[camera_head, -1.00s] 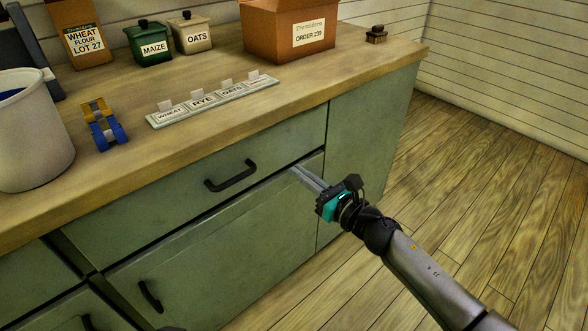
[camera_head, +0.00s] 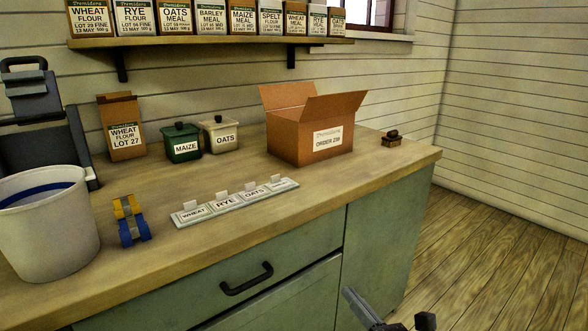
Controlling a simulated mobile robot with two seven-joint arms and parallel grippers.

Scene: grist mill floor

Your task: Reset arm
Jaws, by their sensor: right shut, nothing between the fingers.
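My right gripper (camera_head: 354,304) shows at the bottom of the head view, right of centre. Its fingers are together and hold nothing. It is in front of the green cabinet, below the counter edge and to the right of the black drawer handle (camera_head: 247,279), apart from it. The rest of my right arm is mostly cut off by the bottom of the picture. My left gripper does not show.
Flour bags stand on the wall shelf (camera_head: 200,42). Floor at right is clear.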

